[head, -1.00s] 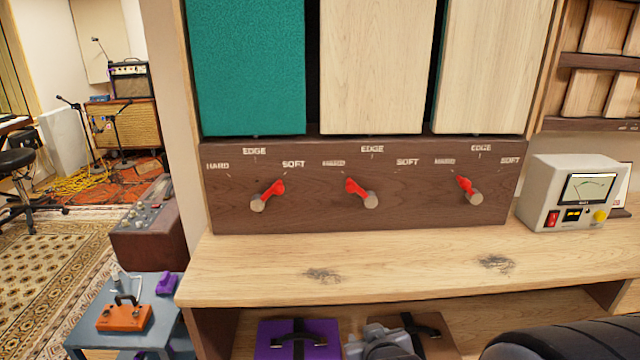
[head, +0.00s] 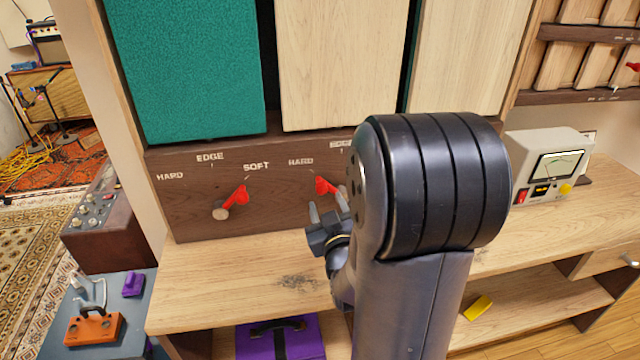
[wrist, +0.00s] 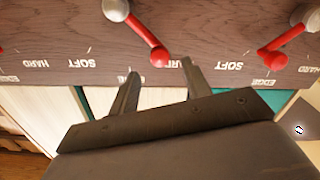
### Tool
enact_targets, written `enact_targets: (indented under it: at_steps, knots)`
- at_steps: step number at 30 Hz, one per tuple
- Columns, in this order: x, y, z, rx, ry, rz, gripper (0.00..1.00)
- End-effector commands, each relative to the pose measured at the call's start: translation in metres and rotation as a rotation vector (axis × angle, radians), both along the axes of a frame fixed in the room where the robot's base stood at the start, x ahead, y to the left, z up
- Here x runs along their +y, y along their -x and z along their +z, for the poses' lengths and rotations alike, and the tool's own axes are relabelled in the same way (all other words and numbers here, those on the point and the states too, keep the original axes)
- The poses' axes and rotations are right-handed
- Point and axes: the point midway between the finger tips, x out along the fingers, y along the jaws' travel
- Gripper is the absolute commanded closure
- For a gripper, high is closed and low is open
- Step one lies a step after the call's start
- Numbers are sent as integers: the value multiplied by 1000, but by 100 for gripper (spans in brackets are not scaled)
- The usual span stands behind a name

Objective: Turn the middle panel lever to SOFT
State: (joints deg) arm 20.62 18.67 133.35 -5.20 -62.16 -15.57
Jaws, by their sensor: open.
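The middle panel lever (head: 325,187) has a red handle on a grey hub and sits on the dark wood strip. It tilts up-left toward HARD; its SOFT label is hidden behind my arm in the head view. My gripper (head: 327,206) is open and empty, just in front of this lever. In the upside-down wrist view, the lever's red tip (wrist: 159,57) appears between my two fingertips (wrist: 160,67), with no clear contact. The middle SOFT label (wrist: 78,62) lies left of it there.
The left lever (head: 236,196) points up-right toward SOFT and is close by. My arm hides the right lever in the head view. A meter box (head: 545,165) stands on the wooden desk (head: 220,280) at right. The desk's left front is clear.

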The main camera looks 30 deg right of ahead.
Motion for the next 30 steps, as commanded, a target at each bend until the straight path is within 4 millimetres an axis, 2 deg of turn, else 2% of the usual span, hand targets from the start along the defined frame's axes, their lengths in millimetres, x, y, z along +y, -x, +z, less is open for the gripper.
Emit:
enact_targets:
  at_steps: [6,12,24,30]
  knots:
    - [-11,-38,1,2,-1,-1,54]
    - [-17,-59,1,1,0,0,54]
    - [-19,-66,0,1,0,0,54]
    - [-19,-66,0,1,0,0,70]
